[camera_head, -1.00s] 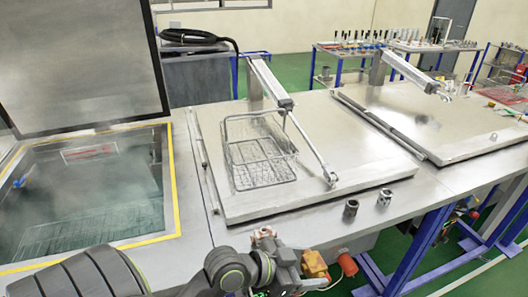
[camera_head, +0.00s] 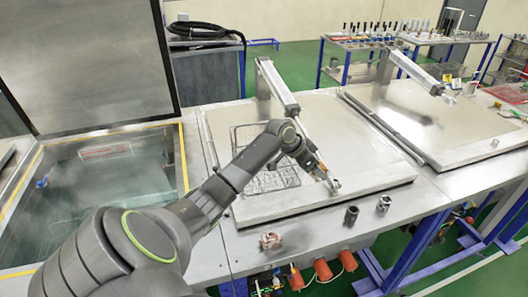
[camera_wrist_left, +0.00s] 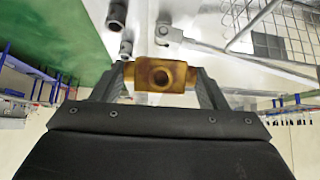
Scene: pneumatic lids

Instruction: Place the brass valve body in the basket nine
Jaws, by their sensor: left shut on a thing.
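My left gripper (camera_wrist_left: 162,88) is shut on the brass valve body (camera_wrist_left: 178,76), a blocky golden piece with a round hole, held between the two fingers. In the head view the left arm reaches across the steel lid and my gripper (camera_head: 319,167) is above its right front part, with the valve body mostly hidden there. The wire basket (camera_head: 282,180) stands on the lid just left of the gripper, partly covered by my arm. It also shows in the wrist view (camera_wrist_left: 285,25) at the upper right. No number is readable on it. My right gripper is not in view.
A copper-coloured fitting (camera_head: 270,241) and two grey metal cylinders, a dark one (camera_head: 351,214) and a lighter one (camera_head: 384,203), stand on the bench front. A lid arm (camera_head: 279,88) slants over the lid. An open tank (camera_head: 115,195) lies at the left.

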